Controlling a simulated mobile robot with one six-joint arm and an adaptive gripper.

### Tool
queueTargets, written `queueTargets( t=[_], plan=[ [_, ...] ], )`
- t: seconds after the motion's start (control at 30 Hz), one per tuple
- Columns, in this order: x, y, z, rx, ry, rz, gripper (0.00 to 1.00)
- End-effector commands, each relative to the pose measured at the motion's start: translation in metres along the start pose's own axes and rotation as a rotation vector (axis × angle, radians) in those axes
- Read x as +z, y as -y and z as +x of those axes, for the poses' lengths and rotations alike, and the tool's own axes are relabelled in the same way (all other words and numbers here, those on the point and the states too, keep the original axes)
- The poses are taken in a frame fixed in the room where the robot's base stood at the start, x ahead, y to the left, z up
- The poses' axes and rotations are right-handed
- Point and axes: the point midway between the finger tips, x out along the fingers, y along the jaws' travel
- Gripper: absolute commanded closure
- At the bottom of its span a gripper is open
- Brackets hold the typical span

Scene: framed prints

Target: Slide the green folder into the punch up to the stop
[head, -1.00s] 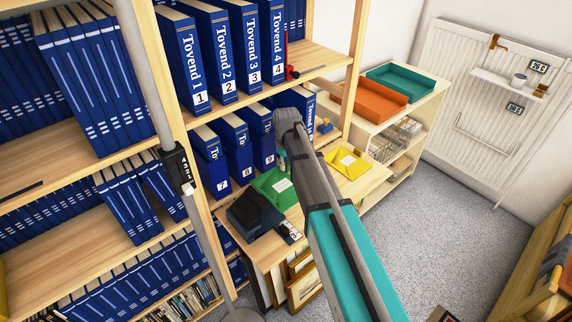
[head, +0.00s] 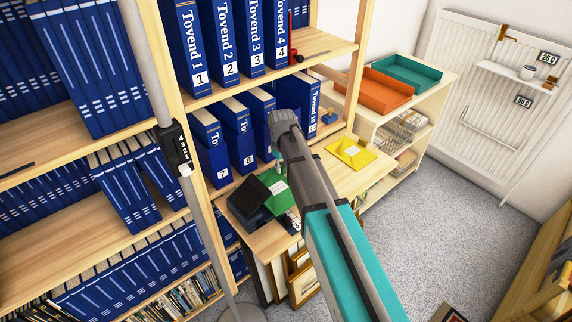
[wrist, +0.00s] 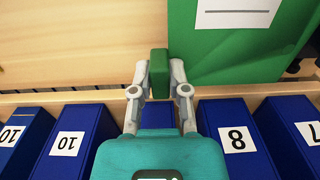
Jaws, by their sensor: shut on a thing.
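The green folder (head: 279,198) lies on the wooden desk, a white label on it. Its left part runs up against the black punch (head: 243,212), whose dark top hides that edge. I cannot tell whether it touches the stop. My gripper (head: 279,163) reaches down at the folder's far side. In the wrist view, the fingers (wrist: 159,76) are shut on a green tab at the side of the folder (wrist: 230,50), which shows its white label. The punch cannot be clearly made out in the wrist view.
Blue numbered binders (head: 238,135) stand in the shelf close behind the folder. A yellow folder (head: 350,153) lies to the right on the desk. Orange (head: 375,92) and teal (head: 412,78) trays sit on a low shelf beyond. A grey pole (head: 185,180) stands at left.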

Motion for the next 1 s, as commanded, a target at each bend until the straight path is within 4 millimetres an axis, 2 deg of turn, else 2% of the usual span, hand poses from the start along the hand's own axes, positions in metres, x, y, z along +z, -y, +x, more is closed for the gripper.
queueTargets(
  t=[0.4, 1.0],
  plan=[
    [0.0, 0.018, 0.011, 0.0, 0.0, 0.0, 1.0],
    [0.0, 0.02, 0.011, 0.0, 0.0, 0.0, 1.0]
  ],
)
